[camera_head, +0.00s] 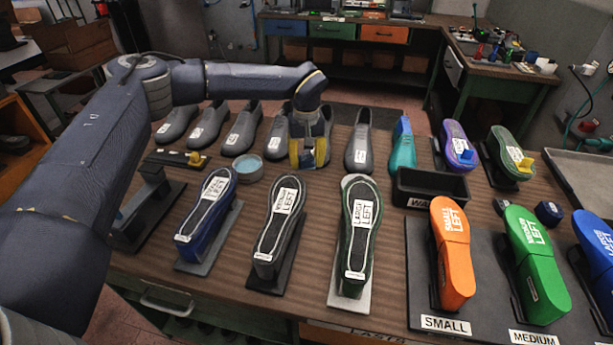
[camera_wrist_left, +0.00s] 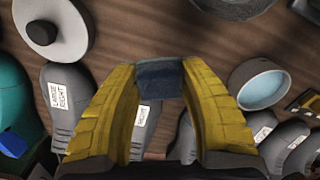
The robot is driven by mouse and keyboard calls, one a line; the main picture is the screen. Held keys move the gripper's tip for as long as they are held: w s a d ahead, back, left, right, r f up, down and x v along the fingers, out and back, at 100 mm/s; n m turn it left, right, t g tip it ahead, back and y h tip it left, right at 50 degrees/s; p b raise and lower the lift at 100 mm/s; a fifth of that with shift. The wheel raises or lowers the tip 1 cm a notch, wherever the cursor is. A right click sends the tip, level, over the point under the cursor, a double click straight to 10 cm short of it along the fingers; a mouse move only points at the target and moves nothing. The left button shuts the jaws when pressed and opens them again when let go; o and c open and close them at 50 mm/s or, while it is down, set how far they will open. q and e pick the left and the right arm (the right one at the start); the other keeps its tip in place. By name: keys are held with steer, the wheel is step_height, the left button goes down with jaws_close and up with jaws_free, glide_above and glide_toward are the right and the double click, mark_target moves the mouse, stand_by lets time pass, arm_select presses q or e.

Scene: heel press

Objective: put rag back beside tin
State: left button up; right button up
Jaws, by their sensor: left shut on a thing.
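My left gripper (camera_head: 308,158) has yellow fingers and is over the bench, among the grey shoes at the back. In the left wrist view the gripper (camera_wrist_left: 160,85) is shut on a small dark blue folded rag (camera_wrist_left: 159,78). The rag is mostly hidden by the fingers in the head view. The tin (camera_head: 248,167) is round and grey with light blue inside, left of the gripper and apart from it. The tin also shows in the left wrist view (camera_wrist_left: 260,86), right of the fingers. My right gripper is out of view.
Grey shoes (camera_head: 242,128) stand in a row behind. Soles on stands, such as the black one (camera_head: 278,222), are in front. A black bin (camera_head: 430,187) is to the right. A brush-like tool (camera_head: 180,159) lies left of the tin. Bare wood shows between tin and gripper.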

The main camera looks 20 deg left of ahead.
mark_target(307, 183)
arm_select(q)
steer(key=shift+f, duration=3.15)
steer(key=shift+f, duration=0.15)
steer(key=o, duration=1.1)
steer(key=shift+o, duration=0.2)
step_height(307, 183, up, 12)
steer(key=shift+r, duration=0.15)
